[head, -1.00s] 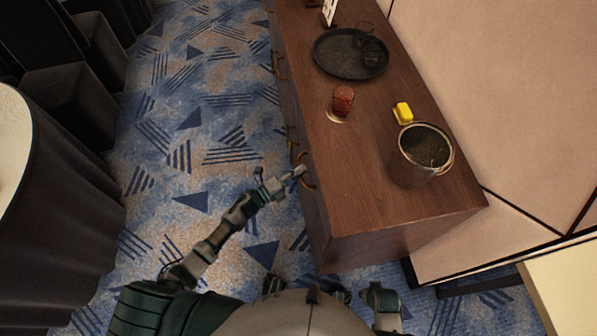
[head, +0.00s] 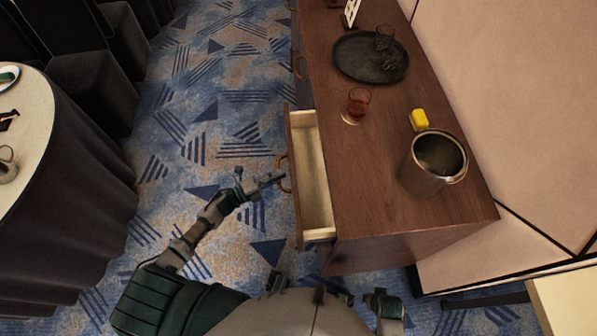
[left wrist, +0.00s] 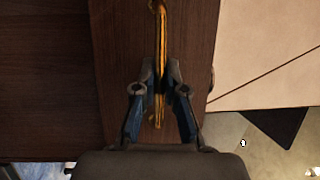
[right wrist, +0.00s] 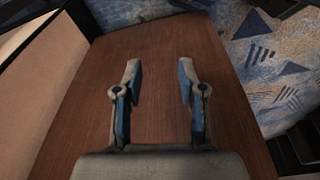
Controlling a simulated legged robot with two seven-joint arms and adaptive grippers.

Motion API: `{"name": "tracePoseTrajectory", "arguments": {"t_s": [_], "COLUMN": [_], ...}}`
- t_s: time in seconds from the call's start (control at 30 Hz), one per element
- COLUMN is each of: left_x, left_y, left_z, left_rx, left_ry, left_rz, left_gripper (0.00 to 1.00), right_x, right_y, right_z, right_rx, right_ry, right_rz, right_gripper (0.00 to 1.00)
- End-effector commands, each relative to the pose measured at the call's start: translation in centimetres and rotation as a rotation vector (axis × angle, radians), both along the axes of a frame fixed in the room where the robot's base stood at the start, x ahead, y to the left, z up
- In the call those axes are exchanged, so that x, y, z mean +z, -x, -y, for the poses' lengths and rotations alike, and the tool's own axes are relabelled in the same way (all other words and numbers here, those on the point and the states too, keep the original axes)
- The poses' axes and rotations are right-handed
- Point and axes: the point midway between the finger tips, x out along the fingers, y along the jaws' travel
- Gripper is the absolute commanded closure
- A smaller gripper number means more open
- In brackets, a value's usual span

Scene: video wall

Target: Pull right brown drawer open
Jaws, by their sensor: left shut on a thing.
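The brown drawer (head: 315,175) at the near end of the brown cabinet (head: 455,208) stands out from the cabinet. Its pale inside is visible and looks empty. My left gripper (head: 273,180) is at the drawer front, shut on its brass handle (head: 285,172). In the left wrist view the handle (left wrist: 161,60) runs between the two fingers of the left gripper (left wrist: 160,75). My right gripper (right wrist: 157,75) shows in the right wrist view with its fingers apart and nothing between them, facing brown wood.
A clothed round table (head: 60,160) stands at the left. Patterned carpet (head: 225,120) lies clear between.

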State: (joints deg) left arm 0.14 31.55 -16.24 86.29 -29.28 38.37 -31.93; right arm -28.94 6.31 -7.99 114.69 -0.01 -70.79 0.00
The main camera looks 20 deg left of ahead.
Motion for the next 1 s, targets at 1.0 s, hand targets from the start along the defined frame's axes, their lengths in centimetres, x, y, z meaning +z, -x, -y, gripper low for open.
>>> {"name": "tracePoseTrajectory", "arguments": {"t_s": [1.0], "left_x": [-0.8], "left_y": [7.6], "left_z": [-16.8], "left_rx": [-0.009], "left_ry": [-0.004], "left_rz": [-0.016], "left_gripper": [1.0], "right_x": [4.7], "right_y": [0.1], "right_z": [0.0], "right_rx": [-0.004], "right_ry": [-0.002], "right_rz": [0.015], "right_gripper": [0.6]}}
